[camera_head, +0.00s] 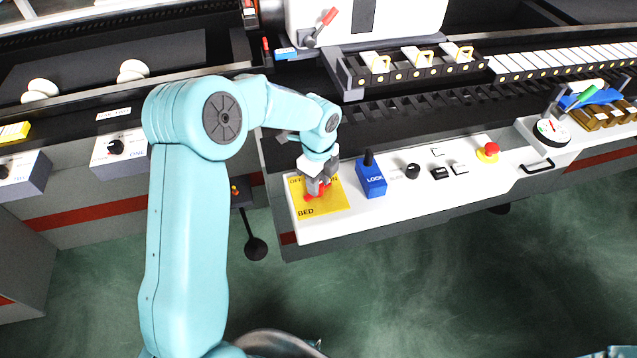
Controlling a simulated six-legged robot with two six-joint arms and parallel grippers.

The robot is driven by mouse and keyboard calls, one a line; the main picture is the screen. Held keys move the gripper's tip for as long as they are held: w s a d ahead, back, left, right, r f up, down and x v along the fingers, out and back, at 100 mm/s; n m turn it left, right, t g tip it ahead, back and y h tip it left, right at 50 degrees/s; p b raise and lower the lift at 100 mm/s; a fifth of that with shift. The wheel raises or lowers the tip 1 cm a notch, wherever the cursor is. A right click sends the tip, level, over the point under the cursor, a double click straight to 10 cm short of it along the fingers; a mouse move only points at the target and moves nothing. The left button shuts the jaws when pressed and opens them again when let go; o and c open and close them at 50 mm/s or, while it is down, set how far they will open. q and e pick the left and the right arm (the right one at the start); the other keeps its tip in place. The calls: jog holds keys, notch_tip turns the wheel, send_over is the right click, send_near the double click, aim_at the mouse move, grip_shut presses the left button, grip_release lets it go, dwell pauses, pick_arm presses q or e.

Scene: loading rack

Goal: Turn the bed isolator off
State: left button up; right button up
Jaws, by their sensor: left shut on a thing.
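The bed isolator is a red rotary handle (312,195) on a yellow plate (333,205) marked OFF, ON and BED, at the left end of the white control panel. My left gripper (317,188) comes down on it from above and is shut on the red handle. The gripper covers part of the handle and the plate's upper lettering, so I cannot tell exactly which mark the handle points to. My right gripper is not in view.
Just right of the plate stands a blue LOCK box (371,180) with a black lever. Further right are a black knob (412,171), small switches and a red emergency button (489,150) on yellow. A dark slotted rack (430,103) runs behind the panel.

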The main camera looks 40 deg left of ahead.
pick_arm(q)
jog(key=n+b, duration=0.1)
jog(key=n, duration=0.2)
jog(key=n+b, duration=0.1)
jog(key=n, duration=0.2)
jog(key=shift+f+n, duration=0.2)
jog(key=shift+n, duration=0.1)
jog(key=n+b, duration=0.1)
jog(key=n, duration=0.5)
jog(key=shift+b, duration=0.4)
jog(key=shift+s, duration=0.1)
jog(key=o, duration=1)
jog(key=shift+a, duration=0.1)
jog(key=shift+o, duration=0.2)
jog(key=shift+r, duration=0.1)
